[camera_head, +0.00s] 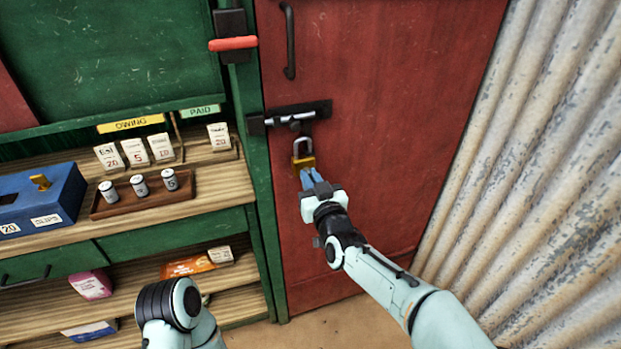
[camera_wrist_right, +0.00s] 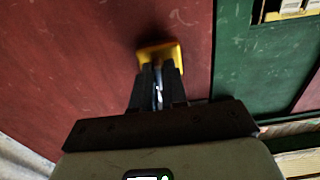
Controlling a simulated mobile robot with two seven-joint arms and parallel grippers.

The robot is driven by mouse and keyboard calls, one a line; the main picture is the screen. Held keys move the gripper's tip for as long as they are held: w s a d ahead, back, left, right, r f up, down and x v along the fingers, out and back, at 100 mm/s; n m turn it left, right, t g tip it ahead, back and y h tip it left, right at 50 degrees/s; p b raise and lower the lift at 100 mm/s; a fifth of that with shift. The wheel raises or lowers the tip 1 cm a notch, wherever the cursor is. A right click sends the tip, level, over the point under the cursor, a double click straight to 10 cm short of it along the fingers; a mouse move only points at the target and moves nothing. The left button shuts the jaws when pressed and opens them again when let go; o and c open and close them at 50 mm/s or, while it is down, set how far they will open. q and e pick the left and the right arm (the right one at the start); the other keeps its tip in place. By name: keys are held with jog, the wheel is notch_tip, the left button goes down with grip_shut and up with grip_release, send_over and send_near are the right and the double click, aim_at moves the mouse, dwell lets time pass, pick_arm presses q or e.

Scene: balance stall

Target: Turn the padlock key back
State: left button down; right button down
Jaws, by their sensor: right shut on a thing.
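The brass padlock (camera_head: 303,161) hangs by its silver shackle from the dark bolt (camera_head: 295,117) on the red door (camera_head: 380,110). My left gripper is out of view; only part of my left arm shows.
Left of the door is a green stall with a wooden counter. It bears a blue box (camera_head: 65,205), a brown tray (camera_head: 110,206) with several small white cylinders, and several price cards. A corrugated metal wall (camera_head: 540,150) stands to the right. A red-handled lever (camera_head: 233,43) is above.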

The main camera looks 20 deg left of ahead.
dwell(0.3)
jog(key=c, duration=1.2)
grip_release()
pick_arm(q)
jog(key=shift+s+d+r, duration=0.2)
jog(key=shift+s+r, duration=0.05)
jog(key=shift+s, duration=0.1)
pick_arm(e)
jog(key=v, duration=1.3)
jog(key=shift+s+d, duration=0.15)
